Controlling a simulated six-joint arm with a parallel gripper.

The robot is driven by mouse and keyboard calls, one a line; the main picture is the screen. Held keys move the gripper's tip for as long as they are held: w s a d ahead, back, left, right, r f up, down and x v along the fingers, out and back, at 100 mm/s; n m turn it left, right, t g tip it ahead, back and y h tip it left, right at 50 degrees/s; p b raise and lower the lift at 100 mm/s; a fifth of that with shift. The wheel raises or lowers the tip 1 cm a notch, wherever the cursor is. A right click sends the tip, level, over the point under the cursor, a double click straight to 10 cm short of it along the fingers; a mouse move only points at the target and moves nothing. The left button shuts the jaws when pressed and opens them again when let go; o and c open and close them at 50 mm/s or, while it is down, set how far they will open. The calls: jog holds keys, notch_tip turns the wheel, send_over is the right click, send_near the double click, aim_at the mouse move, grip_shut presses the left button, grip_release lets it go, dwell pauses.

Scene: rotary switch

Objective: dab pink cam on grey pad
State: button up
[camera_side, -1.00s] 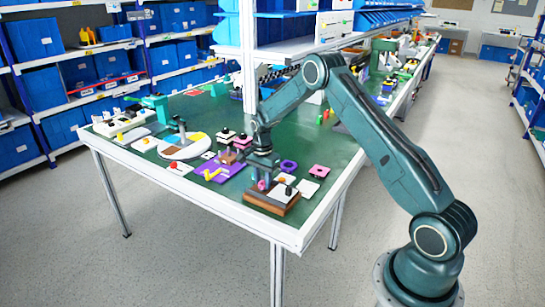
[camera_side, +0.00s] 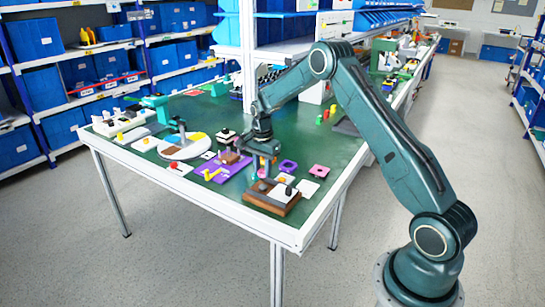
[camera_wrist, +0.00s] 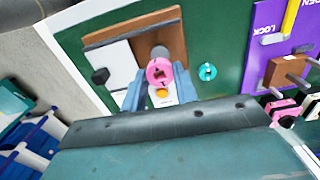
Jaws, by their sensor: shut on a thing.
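My gripper (camera_wrist: 158,83) is shut on the pink cam (camera_wrist: 159,71), a round pink piece with dark marks on its face. In the side view, my gripper (camera_side: 264,168) is above the brown board (camera_side: 258,201), with a small gap visible. A round grey pad (camera_wrist: 160,52) shows just beyond the cam in the wrist view, on the brown board (camera_wrist: 100,36). In the side view, the grey pad (camera_side: 262,186) lies below my fingers, apart from them. The cam is too small to make out clearly there.
The board also bears a white plate with a black knob (camera_wrist: 100,76). An orange dot (camera_wrist: 162,93) is close to the fingers. A teal ring (camera_wrist: 207,72) lies beside the board. A purple panel (camera_side: 214,172) and a turntable (camera_side: 183,147) stand left.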

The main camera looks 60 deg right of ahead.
jog(key=shift+r, duration=1.15)
